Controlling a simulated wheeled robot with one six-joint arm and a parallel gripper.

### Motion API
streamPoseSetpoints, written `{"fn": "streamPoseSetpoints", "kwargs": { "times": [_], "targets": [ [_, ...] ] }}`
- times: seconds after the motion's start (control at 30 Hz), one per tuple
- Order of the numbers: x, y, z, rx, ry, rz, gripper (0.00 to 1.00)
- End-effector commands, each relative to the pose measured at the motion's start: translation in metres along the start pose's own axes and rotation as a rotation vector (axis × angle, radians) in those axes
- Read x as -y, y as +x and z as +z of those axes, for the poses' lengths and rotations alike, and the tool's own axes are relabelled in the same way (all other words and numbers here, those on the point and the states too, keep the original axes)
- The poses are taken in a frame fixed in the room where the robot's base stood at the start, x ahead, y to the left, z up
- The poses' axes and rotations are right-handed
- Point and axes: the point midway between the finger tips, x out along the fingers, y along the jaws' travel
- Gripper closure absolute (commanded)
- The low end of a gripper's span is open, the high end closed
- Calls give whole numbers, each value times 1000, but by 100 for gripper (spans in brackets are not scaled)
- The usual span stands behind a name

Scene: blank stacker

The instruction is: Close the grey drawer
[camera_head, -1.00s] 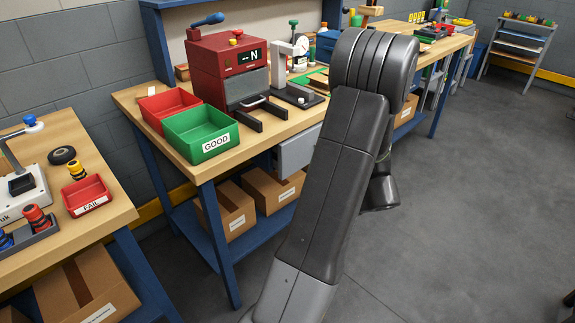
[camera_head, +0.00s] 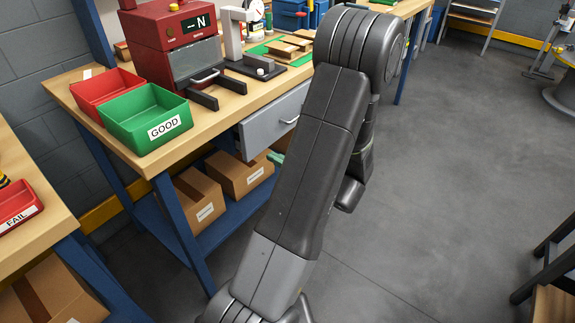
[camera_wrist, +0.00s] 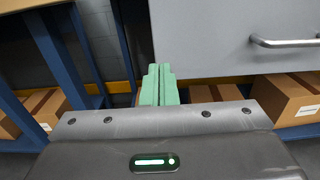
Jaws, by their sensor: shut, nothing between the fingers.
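The grey drawer (camera_head: 262,126) is under the front edge of the wooden workbench, with its front panel and bar handle showing. My arm hides its right part in the head view. I cannot tell how far it stands out. In the wrist view the drawer front (camera_wrist: 215,45) fills the upper right, with its handle (camera_wrist: 285,42) at the right. My gripper (camera_wrist: 158,84) has green fingers, shut and empty, near the lower left corner of the drawer front. A green fingertip (camera_head: 275,157) shows just below the drawer in the head view. I cannot tell whether it touches.
A green GOOD bin (camera_head: 146,120), a red bin (camera_head: 106,91) and a red machine (camera_head: 172,45) stand on the bench (camera_head: 222,120). Cardboard boxes (camera_head: 240,172) sit on the blue lower shelf. A blue bench leg (camera_head: 182,235) is left of my arm. Grey floor (camera_head: 440,170) is open at right.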

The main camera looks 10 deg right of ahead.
Motion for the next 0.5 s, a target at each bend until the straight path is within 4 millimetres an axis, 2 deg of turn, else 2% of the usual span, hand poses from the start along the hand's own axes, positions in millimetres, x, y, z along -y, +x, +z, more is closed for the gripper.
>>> {"fn": "streamPoseSetpoints", "kwargs": {
  "times": [0.2, 0.4, 0.5],
  "targets": [
    [-1, 41, 0, 1, -2, 5, 100],
    [-1, 66, 0, 0, -1, 3, 100],
    [0, 72, 0, -1, -1, 1, 100]
  ]
}}
